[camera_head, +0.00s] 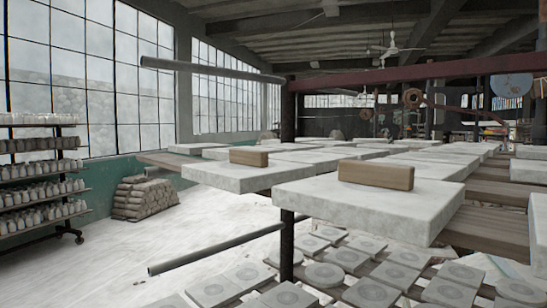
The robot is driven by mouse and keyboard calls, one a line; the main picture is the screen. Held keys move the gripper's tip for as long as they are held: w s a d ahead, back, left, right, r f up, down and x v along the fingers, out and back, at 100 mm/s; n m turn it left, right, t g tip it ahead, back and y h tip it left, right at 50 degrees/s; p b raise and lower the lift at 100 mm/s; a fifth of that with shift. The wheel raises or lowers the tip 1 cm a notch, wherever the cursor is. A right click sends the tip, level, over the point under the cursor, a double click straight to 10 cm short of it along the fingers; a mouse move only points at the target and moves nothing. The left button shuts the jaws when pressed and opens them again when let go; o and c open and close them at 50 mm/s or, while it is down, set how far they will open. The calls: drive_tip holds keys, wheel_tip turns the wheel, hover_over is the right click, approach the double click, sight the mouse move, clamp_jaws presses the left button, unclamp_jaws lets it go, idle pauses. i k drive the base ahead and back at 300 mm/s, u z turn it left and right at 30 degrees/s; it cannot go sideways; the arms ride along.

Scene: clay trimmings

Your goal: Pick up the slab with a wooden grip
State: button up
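Two thick whitish slabs each carry a brown wooden block on top. The nearer slab (315,208) is at the middle right, with its wooden grip (376,174) toward its far side. The second slab (220,177) is farther back and to the left, with a smaller-looking wooden grip (249,157). Both lie flat on a raised rack, and their near ends jut out past its planks. My gripper does not show in this view.
Wooden planks (490,228) bear more slabs without grips behind and to the right. A dark post (287,245) stands under the nearer slab. Grey tubes (215,70) cross at left. Tiles lie below. A bottle shelf (40,190) and stacked sacks (143,198) stand left; pale floor between is largely clear.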

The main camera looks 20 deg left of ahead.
sight(245, 171)
drive_tip(key=k, duration=1.05)
drive_tip(key=u, duration=0.45)
drive_tip(key=i, duration=0.95)
drive_tip(key=u, duration=0.6)
